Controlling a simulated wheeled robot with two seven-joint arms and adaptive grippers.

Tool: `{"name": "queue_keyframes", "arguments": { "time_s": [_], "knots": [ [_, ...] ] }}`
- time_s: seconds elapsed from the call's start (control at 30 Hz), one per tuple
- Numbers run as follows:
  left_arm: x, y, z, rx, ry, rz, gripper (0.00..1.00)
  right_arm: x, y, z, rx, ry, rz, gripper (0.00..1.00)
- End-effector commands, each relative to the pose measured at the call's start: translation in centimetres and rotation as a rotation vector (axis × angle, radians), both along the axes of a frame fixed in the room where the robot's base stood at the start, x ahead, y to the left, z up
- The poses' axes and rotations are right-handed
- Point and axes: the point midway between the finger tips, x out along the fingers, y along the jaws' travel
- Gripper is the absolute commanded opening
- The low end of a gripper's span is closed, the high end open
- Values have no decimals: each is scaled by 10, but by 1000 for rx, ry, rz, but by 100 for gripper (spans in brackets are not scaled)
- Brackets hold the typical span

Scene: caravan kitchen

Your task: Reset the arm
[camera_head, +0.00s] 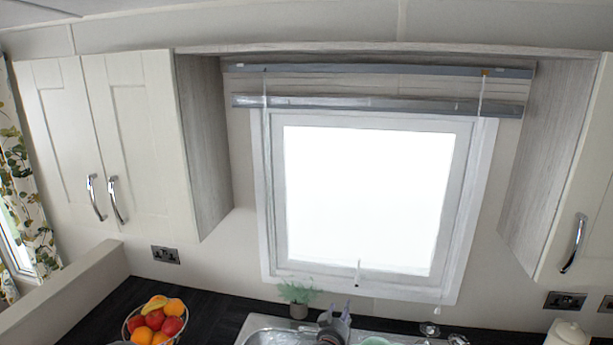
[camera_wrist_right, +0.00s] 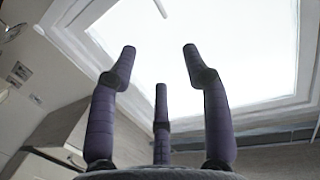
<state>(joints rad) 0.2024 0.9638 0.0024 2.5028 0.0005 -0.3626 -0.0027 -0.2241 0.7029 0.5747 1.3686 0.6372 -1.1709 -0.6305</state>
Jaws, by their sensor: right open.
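My right gripper (camera_head: 336,313) shows small at the bottom middle of the head view, its grey-purple fingers pointing up in front of the sink area below the window. In the right wrist view its three purple fingers (camera_wrist_right: 160,62) stand spread apart with nothing between them. The bright window lies beyond the fingers. My left gripper is in neither view.
A window (camera_head: 365,200) fills the middle of the wall, with cupboards (camera_head: 130,150) on both sides. Below are a fruit bowl (camera_head: 155,322), a potted plant (camera_head: 298,300), a metal sink (camera_head: 262,330), glasses (camera_head: 457,339) and a cream jar (camera_head: 567,333).

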Motion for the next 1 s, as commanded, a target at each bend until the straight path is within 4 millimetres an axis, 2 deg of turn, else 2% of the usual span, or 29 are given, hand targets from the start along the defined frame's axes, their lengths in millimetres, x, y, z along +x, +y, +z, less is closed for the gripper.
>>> {"name": "queue_keyframes", "arguments": {
  "time_s": [0.27, 0.37, 0.47, 0.6, 0.73, 0.83, 0.9, 1.0],
  "knots": [
    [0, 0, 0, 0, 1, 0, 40, -27, -12, -75, 63, 171, 88, 48],
    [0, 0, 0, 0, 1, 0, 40, -47, -18, -111, 104, 263, 126, 48],
    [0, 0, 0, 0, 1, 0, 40, -80, -23, -156, 164, 390, 168, 48],
    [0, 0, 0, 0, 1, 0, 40, -147, -29, -217, 277, 598, 219, 48],
    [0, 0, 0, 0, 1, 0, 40, -221, -29, -260, 391, 794, 249, 48],
    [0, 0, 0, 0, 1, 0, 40, -281, -27, -282, 481, 942, 261, 48],
    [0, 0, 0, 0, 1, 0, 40, -321, -24, -291, 540, 1034, 265, 48],
    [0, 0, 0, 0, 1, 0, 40, -370, -20, -297, 611, 1146, 268, 48]
  ]
}}
